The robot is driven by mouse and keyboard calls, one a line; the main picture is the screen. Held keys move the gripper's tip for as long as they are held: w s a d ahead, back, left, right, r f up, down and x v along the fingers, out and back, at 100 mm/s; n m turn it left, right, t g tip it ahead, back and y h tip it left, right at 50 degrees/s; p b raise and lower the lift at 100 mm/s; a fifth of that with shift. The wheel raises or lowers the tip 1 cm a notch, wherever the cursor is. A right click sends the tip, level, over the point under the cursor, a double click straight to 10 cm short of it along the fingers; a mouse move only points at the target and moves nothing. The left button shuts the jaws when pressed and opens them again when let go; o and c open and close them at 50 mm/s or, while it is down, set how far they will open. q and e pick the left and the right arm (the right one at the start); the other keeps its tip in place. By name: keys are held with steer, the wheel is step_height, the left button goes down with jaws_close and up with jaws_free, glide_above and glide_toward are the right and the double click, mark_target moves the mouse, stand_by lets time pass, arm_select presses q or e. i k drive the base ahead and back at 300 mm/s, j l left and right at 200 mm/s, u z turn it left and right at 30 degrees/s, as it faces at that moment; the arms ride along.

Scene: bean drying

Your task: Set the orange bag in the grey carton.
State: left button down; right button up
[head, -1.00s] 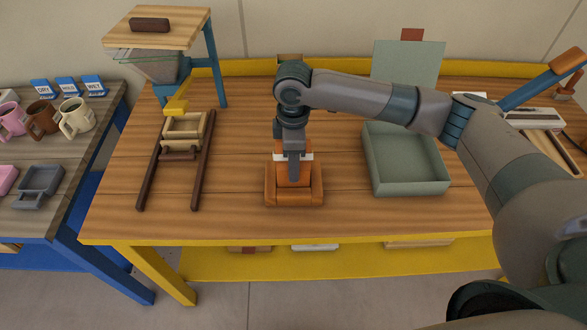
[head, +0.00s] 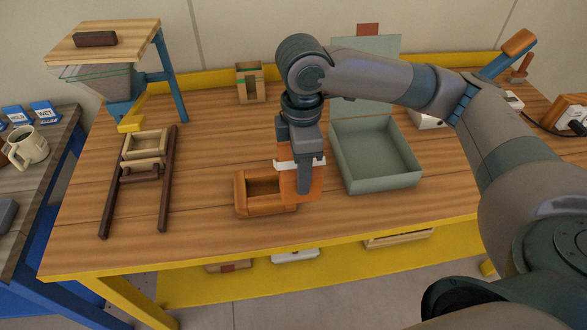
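The orange bag (head: 287,184) has a white band near its top and hangs upright in my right gripper (head: 304,181), which comes in from the right. The gripper looks shut on the bag's top, its fingers hiding part of it. The bag is just right of an open orange-brown wooden holder (head: 258,206) and overlaps its right end in the picture. The grey carton (head: 385,184) stands right of the bag, open, with its lid raised at the back. Its visible inside is empty. My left gripper is not in view.
A wooden stand with a hopper (head: 95,78) and dark rails (head: 168,190) are on the left. A white device (head: 430,120) is right of the carton. A side table with a mug (head: 28,146) is far left.

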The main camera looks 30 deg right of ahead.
mark_target(373, 166)
steer(key=k+l+u, duration=0.15)
steer(key=l, duration=0.3)
steer(key=k+l+u, duration=0.2)
steer(key=l, duration=0.25)
steer(key=k+l+u, duration=0.15)
steer(key=l, duration=0.25)
steer(key=k, duration=0.1)
